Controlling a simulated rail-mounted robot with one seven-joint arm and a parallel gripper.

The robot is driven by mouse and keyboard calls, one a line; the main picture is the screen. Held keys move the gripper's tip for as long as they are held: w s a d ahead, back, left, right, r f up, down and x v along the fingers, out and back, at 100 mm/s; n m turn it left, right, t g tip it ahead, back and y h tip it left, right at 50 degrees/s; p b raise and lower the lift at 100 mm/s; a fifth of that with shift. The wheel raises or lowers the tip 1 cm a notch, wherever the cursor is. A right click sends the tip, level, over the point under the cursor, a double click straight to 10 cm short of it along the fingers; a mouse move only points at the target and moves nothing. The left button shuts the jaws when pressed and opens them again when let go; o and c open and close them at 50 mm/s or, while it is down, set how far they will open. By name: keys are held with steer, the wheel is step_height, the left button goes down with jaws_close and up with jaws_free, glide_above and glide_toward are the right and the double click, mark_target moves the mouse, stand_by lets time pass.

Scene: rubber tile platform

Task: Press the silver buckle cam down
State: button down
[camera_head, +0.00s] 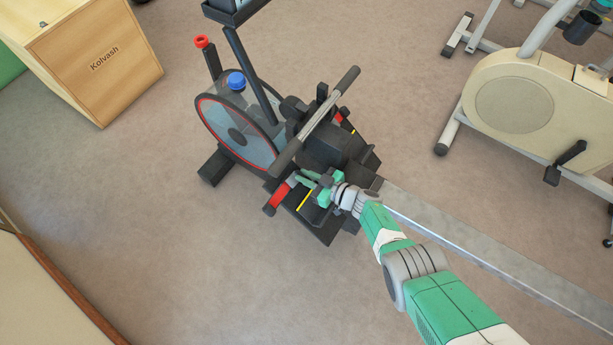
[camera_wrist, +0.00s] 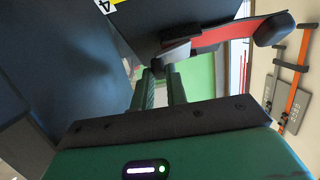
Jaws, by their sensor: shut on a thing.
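The silver buckle cam (camera_wrist: 176,50) shows in the wrist view at the end of a red strap (camera_wrist: 225,37), beside a dark footplate (camera_wrist: 180,15). My gripper (camera_wrist: 162,72) has its two green fingers close together at the buckle, shut on it; the exact contact is small and dark. In the head view my gripper (camera_head: 308,179) is at the near footrest of the rowing machine, by the red strap (camera_head: 280,194). The buckle itself is too small to make out there.
The rowing machine's handle bar (camera_head: 316,120) crosses above the footrests, close to my gripper. Its flywheel (camera_head: 238,135) is to the left and its rail (camera_head: 480,250) runs to the lower right. A wooden box (camera_head: 90,55) and an exercise bike (camera_head: 520,105) stand apart. The floor at lower left is clear.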

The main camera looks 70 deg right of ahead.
steer(key=c, duration=1.4)
jaws_free()
steer(key=p+v, duration=0.4)
steer(key=v, duration=0.3)
steer(key=shift+s+p, duration=0.3)
steer(key=shift+s, duration=0.1)
